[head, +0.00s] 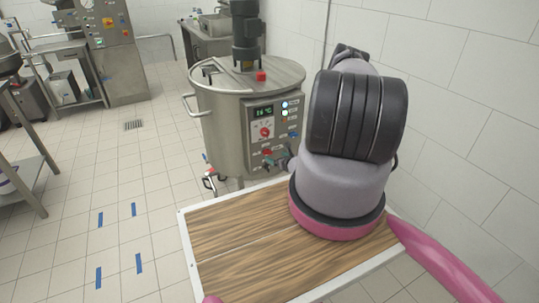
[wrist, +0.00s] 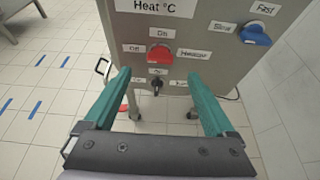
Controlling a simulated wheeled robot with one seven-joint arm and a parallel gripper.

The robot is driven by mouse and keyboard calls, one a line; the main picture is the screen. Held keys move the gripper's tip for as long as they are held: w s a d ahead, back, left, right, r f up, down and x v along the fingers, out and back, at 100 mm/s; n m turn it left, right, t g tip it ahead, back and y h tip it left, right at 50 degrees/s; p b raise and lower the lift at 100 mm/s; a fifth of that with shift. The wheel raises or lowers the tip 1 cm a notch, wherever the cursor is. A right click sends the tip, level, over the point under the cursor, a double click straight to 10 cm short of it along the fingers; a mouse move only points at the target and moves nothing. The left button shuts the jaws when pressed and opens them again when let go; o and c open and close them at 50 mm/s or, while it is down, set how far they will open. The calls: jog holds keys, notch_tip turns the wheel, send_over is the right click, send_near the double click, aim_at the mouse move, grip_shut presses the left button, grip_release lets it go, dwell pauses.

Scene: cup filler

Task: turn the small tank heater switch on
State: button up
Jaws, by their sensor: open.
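The steel tank (head: 222,115) stands ahead in the head view, with a grey control panel (head: 254,137) on its front. In the wrist view, the red heater switch (wrist: 160,53) sits between an "Off" label on its left and a "Heater" label on its right, with "On" above it. Its handle looks turned toward "Off". My gripper (wrist: 158,76) is open and empty. Its teal fingers are spread to either side below the red switch, and I see no contact. In the head view my arm hides most of the gripper.
A blue Slow/Fast knob (wrist: 255,34) is up and right of the red switch. A small black knob (wrist: 156,84) is below it, between the fingers. A white wall (head: 455,105) is close on the right. Tiled floor (head: 115,185) is open on the left.

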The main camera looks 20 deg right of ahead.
aim_at(268, 153)
jog(key=x, duration=0.7)
jog(key=c, duration=1.4)
